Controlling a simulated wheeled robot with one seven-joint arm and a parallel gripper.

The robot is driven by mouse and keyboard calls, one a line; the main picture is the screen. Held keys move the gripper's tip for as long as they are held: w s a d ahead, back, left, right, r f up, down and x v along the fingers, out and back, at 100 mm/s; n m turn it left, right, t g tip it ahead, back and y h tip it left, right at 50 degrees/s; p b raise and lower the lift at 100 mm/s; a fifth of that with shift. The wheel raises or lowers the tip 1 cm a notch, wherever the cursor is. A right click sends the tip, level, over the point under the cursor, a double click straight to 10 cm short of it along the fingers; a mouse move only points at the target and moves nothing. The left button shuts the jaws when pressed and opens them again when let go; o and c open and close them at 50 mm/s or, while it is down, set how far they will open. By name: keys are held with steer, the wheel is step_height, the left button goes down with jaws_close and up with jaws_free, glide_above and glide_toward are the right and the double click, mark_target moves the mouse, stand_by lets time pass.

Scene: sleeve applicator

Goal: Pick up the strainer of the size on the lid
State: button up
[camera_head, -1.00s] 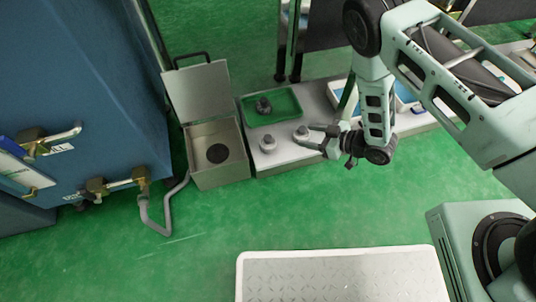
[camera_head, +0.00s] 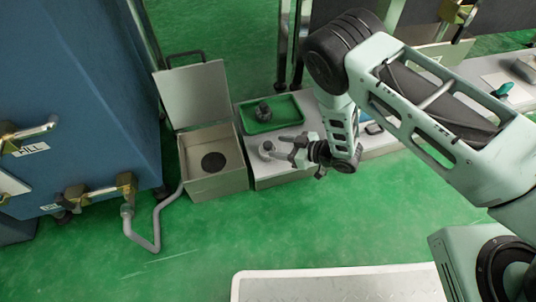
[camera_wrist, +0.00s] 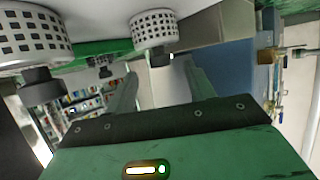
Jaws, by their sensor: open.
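A small grey strainer (camera_head: 267,148) stands on the pale bench in the head view. In the wrist view, where the scene looks upside down, a white perforated strainer (camera_wrist: 155,28) with a dark knob is just beyond my fingertips, roughly between them. A larger-looking perforated strainer (camera_wrist: 32,38) is at the left there. My gripper (camera_head: 283,150) is open and empty, just right of the small strainer; its two fingers (camera_wrist: 160,72) are spread in the wrist view. The raised lid (camera_head: 195,95) of the metal box shows no readable size. My gripper hides part of the bench.
The open metal box (camera_head: 184,158) holds a dark round piece (camera_head: 213,162). A green tray (camera_head: 288,117) with a dark knobbed object (camera_head: 263,111) lies behind the small strainer. A blue cabinet (camera_head: 80,90) with pipes stands left. The green floor (camera_head: 200,235) in front is mostly clear.

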mark_target(270, 144)
steer(key=b+x, duration=0.4)
steer(key=shift+a+f, duration=0.2)
steer(key=shift+a, duration=0.1)
steer(key=shift+w+a, duration=0.25)
steer(key=c, duration=1.1)
